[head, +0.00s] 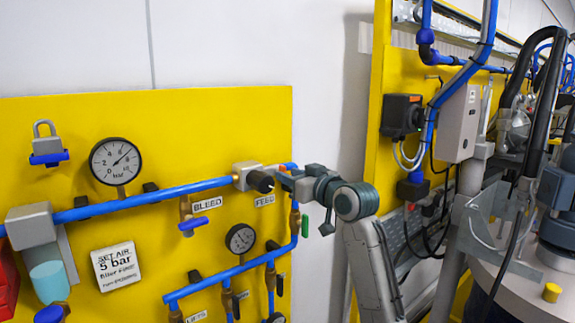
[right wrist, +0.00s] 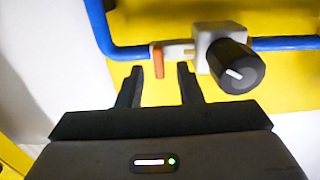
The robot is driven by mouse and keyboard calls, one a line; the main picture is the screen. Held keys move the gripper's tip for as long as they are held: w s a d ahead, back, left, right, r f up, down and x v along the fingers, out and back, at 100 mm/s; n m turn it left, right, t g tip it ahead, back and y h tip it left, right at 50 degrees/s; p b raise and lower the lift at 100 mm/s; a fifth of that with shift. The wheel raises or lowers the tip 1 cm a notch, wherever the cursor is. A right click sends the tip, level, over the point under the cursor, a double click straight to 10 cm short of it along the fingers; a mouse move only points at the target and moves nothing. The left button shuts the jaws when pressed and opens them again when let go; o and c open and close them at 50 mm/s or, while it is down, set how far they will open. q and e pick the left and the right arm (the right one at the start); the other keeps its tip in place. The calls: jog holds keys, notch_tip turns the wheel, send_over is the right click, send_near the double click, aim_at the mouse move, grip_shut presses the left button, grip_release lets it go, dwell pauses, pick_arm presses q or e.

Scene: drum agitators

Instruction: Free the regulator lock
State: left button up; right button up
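The regulator (head: 247,176) is a grey block on the blue pipe of the yellow panel, with a black knob (head: 262,182). In the right wrist view the regulator body (right wrist: 205,42) and its knob (right wrist: 237,67), with a white mark, are right of the fingers. A small orange tab (right wrist: 158,62) hangs from a pale fitting (right wrist: 178,48) left of the regulator, which may be its lock. My right gripper (right wrist: 159,76) is open and empty, its fingertips just short of the tab, one to each side. In the head view it is beside the knob (head: 285,180). My left gripper is out of view.
A "SET AIR 5 bar" sign (head: 117,266) is lower left. A blue-handled bleed valve (head: 193,224) is below the pipe. A second yellow panel and machinery crowd the right.

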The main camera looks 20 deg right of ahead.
jog(key=shift+x, duration=0.75)
jog(key=shift+w, duration=0.1)
jog(key=shift+c, duration=0.4)
grip_shut()
